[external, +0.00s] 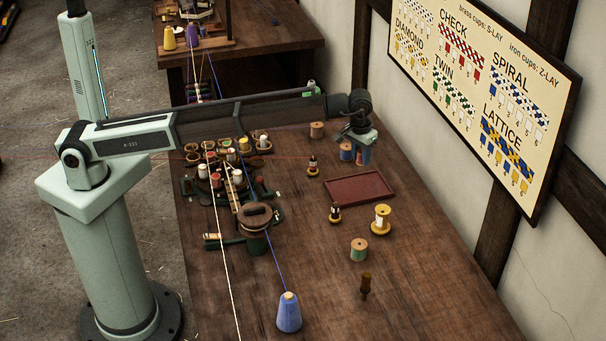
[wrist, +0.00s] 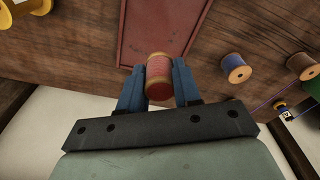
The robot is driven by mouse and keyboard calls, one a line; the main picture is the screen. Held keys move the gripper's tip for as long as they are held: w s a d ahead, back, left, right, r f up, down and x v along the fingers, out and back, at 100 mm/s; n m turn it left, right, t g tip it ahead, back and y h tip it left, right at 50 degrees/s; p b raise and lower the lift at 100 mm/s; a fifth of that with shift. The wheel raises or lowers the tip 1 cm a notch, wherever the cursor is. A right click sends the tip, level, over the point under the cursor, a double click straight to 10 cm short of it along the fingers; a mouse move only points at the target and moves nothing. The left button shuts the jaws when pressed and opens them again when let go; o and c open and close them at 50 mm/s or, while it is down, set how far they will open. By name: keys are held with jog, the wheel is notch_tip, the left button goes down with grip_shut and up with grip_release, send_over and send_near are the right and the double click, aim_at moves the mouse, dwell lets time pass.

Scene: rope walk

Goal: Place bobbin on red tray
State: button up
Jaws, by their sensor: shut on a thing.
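A bobbin with red thread and wooden ends (wrist: 159,76) sits between the two blue fingers of my gripper (wrist: 160,88) in the wrist view. My gripper is shut on it. In the external view my gripper (external: 361,158) is behind the red tray, and the held bobbin (external: 359,159) shows only in part. The red tray (external: 359,187) lies flat and empty on the wooden table. In the wrist view the tray (wrist: 125,45) is just beyond the bobbin. I cannot tell how far the bobbin is above the table.
A blue bobbin (external: 345,152) stands close to my gripper. A plain wooden bobbin (external: 317,130) is farther back. Small dark bobbins (external: 335,213), a yellow spool (external: 381,220) and a green bobbin (external: 359,249) stand around the tray. A rope machine (external: 255,215) is at left.

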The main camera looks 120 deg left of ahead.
aim_at(359, 187)
jog(key=shift+s+n, duration=0.1)
jog(key=shift+n, duration=0.4)
jog(key=shift+f, duration=5)
jog(key=o, duration=1)
jog(key=shift+f, duration=0.1)
jog(key=r, duration=0.4)
jog(key=d+r, duration=0.1)
jog(key=r, duration=0.7)
jog(key=shift+s+d+r, duration=0.1)
jog(key=shift+s+d, duration=0.05)
jog(key=shift+d, duration=0.05)
